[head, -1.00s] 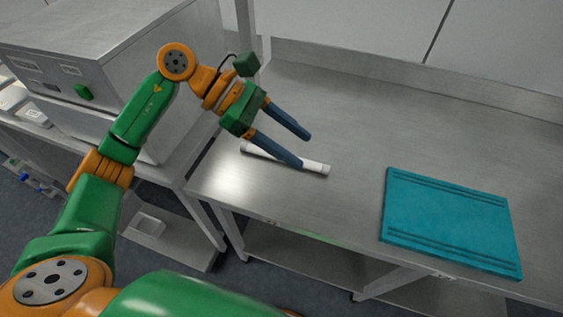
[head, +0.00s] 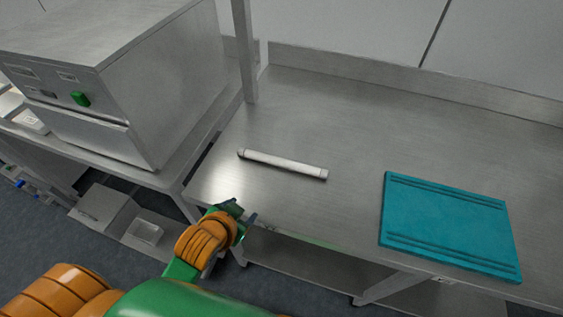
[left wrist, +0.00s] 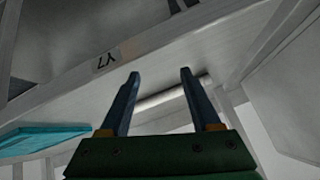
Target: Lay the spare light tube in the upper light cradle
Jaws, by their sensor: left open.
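The light tube (head: 284,164), a slim white cylinder with grey end caps, lies on the steel table near its left end. My left gripper (head: 240,213) is low at the table's front left edge, apart from the tube and empty. In the left wrist view my left gripper (left wrist: 160,73) is open, its two blue fingers spread. The tube (left wrist: 172,95) shows there beyond the fingers, partly hidden by them. No light cradle can be made out in these views. My right gripper is out of view.
The steel table (head: 340,120) is bare around the tube. A teal board (head: 450,225) lies at its right. A grey metal box with a green switch (head: 80,98) stands left on a neighbouring bench. An upright post (head: 244,50) rises at the table's back left.

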